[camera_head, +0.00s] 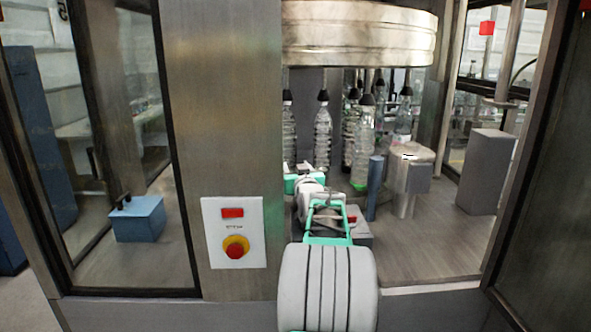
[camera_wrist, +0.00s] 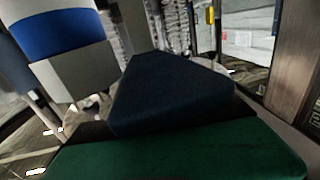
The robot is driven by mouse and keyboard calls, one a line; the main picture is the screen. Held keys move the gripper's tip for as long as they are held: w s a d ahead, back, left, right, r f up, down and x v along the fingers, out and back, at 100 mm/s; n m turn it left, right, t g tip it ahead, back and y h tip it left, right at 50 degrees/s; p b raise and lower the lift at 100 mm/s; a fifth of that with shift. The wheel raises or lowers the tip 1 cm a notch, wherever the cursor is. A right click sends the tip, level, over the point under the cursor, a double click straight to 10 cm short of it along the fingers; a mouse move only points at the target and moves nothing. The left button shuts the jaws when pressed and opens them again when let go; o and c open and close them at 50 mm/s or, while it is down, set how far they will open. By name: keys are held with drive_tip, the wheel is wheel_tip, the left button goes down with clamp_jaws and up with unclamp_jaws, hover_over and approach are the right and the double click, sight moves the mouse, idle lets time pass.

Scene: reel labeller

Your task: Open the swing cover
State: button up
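My arm reaches through the machine's opening, and its end with my gripper (camera_head: 305,184) is among the parts below the big metal drum (camera_head: 360,35). The gripper's fingertips are not clear in the head view. In the wrist view a dark blue angular block (camera_wrist: 170,95) lies close ahead, above a green surface (camera_wrist: 185,155) that fills the bottom. I cannot tell whether the gripper touches the block, or whether it is open or shut. No part can be clearly made out as the swing cover. A white, blue and grey part (camera_wrist: 65,45) stands at upper left.
Several clear bottles (camera_head: 322,137) hang under the drum. A metal cylinder with a grey block (camera_head: 408,180) and a tall grey box (camera_head: 487,172) stand right of my arm. A panel with a red stop button (camera_head: 236,248) is on the left post. A glass door (camera_head: 545,190) flanks the opening.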

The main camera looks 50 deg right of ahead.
drive_tip(key=b+v, duration=0.3)
drive_tip(key=v, duration=0.4)
drive_tip(key=shift+s, duration=0.15)
drive_tip(key=shift+s+a, duration=0.2)
